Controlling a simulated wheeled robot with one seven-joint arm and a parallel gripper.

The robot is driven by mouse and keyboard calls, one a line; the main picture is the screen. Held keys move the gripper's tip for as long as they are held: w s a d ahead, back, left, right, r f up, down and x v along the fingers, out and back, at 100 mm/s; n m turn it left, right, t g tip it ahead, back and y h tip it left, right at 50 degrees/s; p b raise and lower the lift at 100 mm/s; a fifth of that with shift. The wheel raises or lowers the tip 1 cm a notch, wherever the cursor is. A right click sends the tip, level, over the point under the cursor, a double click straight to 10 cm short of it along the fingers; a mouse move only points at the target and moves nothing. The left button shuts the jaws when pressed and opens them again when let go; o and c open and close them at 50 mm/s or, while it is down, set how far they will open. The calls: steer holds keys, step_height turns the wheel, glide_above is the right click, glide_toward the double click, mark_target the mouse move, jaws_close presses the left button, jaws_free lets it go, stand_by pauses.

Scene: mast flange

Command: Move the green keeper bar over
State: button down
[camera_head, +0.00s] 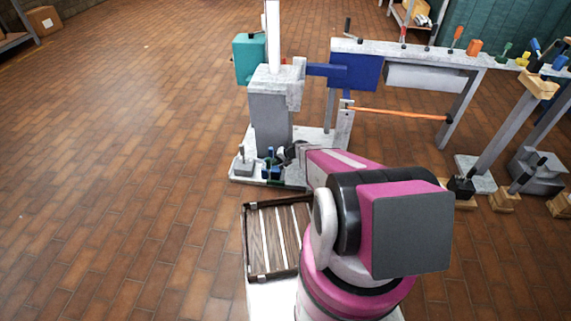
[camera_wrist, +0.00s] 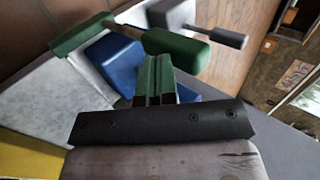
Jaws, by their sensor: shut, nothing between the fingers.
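In the wrist view, a green bar-like part (camera_wrist: 178,46) with a rounded block end lies just beyond my fingers. A flat green strip (camera_wrist: 80,36) shows further left; I cannot tell whether they are one piece. My gripper (camera_wrist: 157,62) points at them, its two green-toned fingers shut together with nothing between them. Whether the fingertips touch the green part is unclear. A blue block (camera_wrist: 112,62) lies left of the fingers. In the head view, my gripper is low over the pale base plate (camera_head: 240,179), by small green and blue parts (camera_head: 271,166) too small to tell apart.
A grey post (camera_head: 271,125) stands behind these parts, with a blue plate (camera_head: 350,73) and an orange bar (camera_head: 395,113) to its right. A grey handled part (camera_wrist: 200,22) is near the fingers. A slatted wooden tray (camera_head: 268,241) is in front. The left floor is clear.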

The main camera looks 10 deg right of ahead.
steer(key=w+a, duration=0.4)
steer(key=a, duration=0.8)
steer(key=shift+w+a, duration=0.15)
steer(key=shift+a, duration=0.35)
